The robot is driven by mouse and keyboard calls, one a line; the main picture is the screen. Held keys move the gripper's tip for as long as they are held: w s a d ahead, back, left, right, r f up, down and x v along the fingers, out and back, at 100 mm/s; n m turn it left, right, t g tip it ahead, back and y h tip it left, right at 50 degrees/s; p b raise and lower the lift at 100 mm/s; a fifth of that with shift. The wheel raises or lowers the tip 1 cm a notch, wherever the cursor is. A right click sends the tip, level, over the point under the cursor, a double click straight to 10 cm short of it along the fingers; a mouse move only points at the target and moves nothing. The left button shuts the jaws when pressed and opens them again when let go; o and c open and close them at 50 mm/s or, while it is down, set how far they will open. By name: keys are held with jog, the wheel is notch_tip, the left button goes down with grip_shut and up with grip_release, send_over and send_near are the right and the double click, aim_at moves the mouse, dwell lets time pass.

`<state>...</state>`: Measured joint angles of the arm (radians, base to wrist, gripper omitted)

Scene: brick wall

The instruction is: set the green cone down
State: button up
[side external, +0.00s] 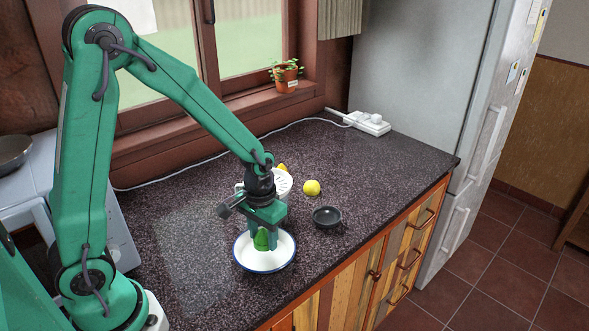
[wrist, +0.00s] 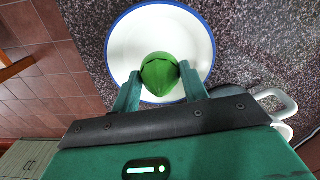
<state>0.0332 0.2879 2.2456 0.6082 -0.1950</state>
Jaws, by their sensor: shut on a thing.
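The green cone (side external: 262,240) is between the two fingers of my gripper (side external: 267,236) in the side view. My gripper points down over a white plate with a blue rim (side external: 284,262). In the wrist view, my gripper (wrist: 160,80) is shut on the green cone (wrist: 159,74), with a finger on either side. The white plate (wrist: 140,28) lies behind the cone there. I cannot tell whether the cone touches the plate. The cone's far side is hidden.
A small dark bowl (side external: 327,216) and a yellow lemon (side external: 312,187) stand right of my gripper. A white mug-like thing (side external: 284,182) is partly hidden behind it. A power strip (side external: 368,123) with a white cord lies farther back. The speckled counter (side external: 400,165) is clear at right.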

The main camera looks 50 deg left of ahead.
aim_at(265, 255)
jog(key=shift+f, duration=1.65)
jog(key=o, duration=1)
jog(key=shift+f, duration=0.1)
notch_tip(265, 255, up, 12)
jog(key=shift+f, duration=0.1)
jog(key=shift+r, duration=0.25)
